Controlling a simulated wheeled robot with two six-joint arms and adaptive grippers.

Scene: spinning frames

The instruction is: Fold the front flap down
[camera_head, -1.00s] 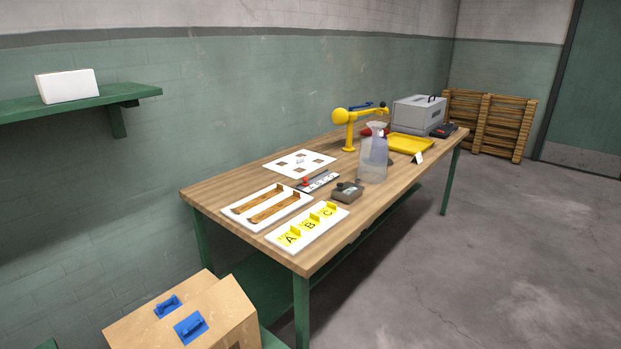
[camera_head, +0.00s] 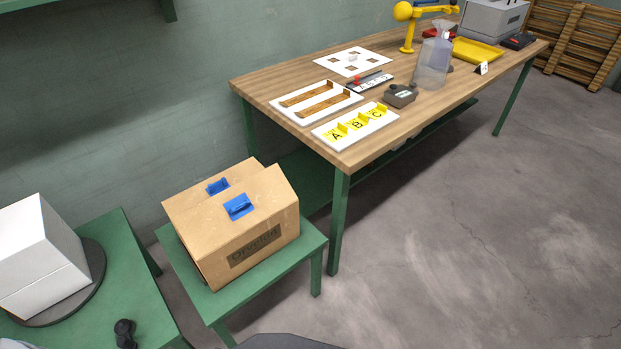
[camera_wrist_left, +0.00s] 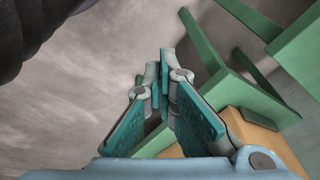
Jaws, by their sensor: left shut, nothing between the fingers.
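The cardboard box (camera_head: 225,232) stands on a small green stool in the head view, with printed dark lettering on its front side. Two flaps with blue handles show on top: the back flap (camera_head: 190,200) and the front flap (camera_head: 262,188). The front flap looks tilted, but I cannot tell its exact angle. My left gripper (camera_wrist_left: 158,62) shows only in the left wrist view, its teal fingers shut and empty. Tan cardboard (camera_wrist_left: 255,140) shows behind its fingers, apart from the tips. My right gripper is in neither view.
The green stool (camera_head: 312,242) stands close to the wooden workbench (camera_head: 248,90), which holds several items. A green table (camera_head: 120,222) at the left carries a white block (camera_head: 38,255) on a dark round disc. Open grey floor (camera_head: 450,240) lies to the right.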

